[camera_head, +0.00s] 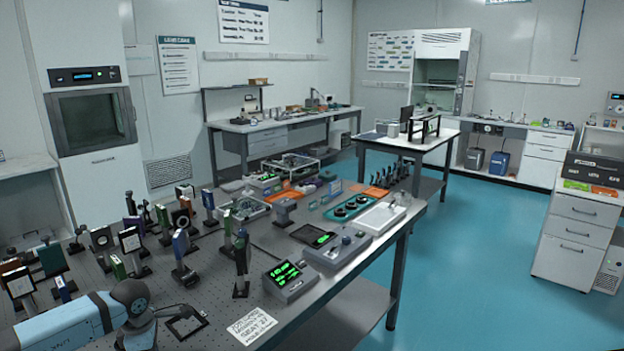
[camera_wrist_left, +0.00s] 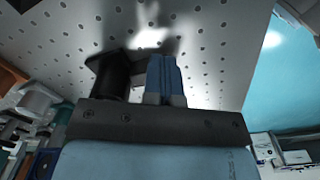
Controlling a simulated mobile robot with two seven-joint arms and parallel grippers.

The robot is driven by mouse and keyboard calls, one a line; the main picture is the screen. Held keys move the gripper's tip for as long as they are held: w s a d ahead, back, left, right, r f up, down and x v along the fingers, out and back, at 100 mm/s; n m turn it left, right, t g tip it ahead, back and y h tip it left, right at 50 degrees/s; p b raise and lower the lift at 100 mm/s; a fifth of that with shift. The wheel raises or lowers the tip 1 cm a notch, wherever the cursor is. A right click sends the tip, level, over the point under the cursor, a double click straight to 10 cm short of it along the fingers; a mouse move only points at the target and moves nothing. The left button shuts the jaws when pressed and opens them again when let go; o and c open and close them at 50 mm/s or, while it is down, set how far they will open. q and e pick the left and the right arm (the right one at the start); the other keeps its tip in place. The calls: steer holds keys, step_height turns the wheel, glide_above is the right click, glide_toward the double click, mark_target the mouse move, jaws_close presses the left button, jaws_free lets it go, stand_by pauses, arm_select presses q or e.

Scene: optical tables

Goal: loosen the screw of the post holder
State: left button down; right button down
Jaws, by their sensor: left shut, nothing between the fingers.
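In the left wrist view, my left gripper (camera_wrist_left: 165,78) shows as two blue fingers pressed together with nothing between them. A black cylinder on a dark foot (camera_wrist_left: 116,74), which looks like a post holder, stands just left of the fingers against the perforated tabletop. Its screw cannot be made out, and I cannot tell whether the fingers touch it. In the head view, my blue left arm comes in at the lower left, but its fingertips are hidden. Several post-mounted optics stand there; one dark post (camera_head: 241,262) is right of the arm. My right gripper is out of view.
The perforated optical table (camera_head: 215,290) is crowded with mounts at the left. A grey box with green readouts (camera_head: 289,278) and a printed white card (camera_head: 252,326) lie near its front edge. The blue floor (camera_head: 480,270) to the right is clear.

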arm_select(q)
steer(key=shift+s+d+f, duration=0.3)
steer(key=shift+s+f, duration=0.4)
steer(key=shift+f, duration=0.1)
steer(key=shift+s+d+b, duration=0.2)
steer(key=shift+s+b, duration=0.15)
steer(key=shift+s, duration=0.3)
steer(key=shift+d, duration=0.35)
steer(key=shift+r, duration=0.1)
step_height(320, 180, up, 6)
steer(key=p, duration=0.3)
steer(key=shift+w+r, duration=0.15)
steer(key=shift+w, duration=0.15)
steer(key=shift+a, duration=0.15)
